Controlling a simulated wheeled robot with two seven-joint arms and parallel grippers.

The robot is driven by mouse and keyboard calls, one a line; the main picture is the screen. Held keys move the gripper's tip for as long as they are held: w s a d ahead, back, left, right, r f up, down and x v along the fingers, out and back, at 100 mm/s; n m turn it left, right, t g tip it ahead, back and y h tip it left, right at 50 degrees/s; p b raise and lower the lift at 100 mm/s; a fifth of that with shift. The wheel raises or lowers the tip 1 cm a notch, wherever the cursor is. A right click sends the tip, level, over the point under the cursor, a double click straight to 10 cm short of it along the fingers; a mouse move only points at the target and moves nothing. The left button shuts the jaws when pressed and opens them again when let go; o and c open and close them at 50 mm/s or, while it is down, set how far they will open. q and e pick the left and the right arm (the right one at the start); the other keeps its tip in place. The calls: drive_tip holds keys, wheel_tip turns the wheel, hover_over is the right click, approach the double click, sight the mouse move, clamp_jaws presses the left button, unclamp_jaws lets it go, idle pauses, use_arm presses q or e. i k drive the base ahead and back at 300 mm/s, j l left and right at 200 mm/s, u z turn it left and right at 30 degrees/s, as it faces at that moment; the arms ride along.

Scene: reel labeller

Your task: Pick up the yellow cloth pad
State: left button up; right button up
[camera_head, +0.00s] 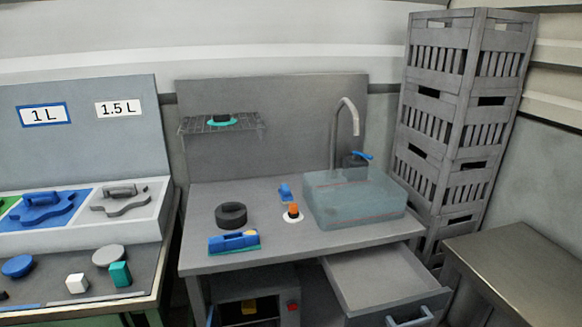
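The worktop (270,262) holds a black ring (231,215), a blue tool (234,241), an orange-topped item (293,212) and a translucent basin (353,198). An open drawer (385,280) juts out right of the compartment. Grey crates (463,120) stand stacked at right.

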sight(249, 307)
drive_tip(key=i+j+z, duration=0.15)
drive_tip(key=j+z, duration=0.15)
drive_tip(key=j, duration=0.95)
drive_tip(key=j+z, duration=0.25)
drive_tip(key=j, duration=1)
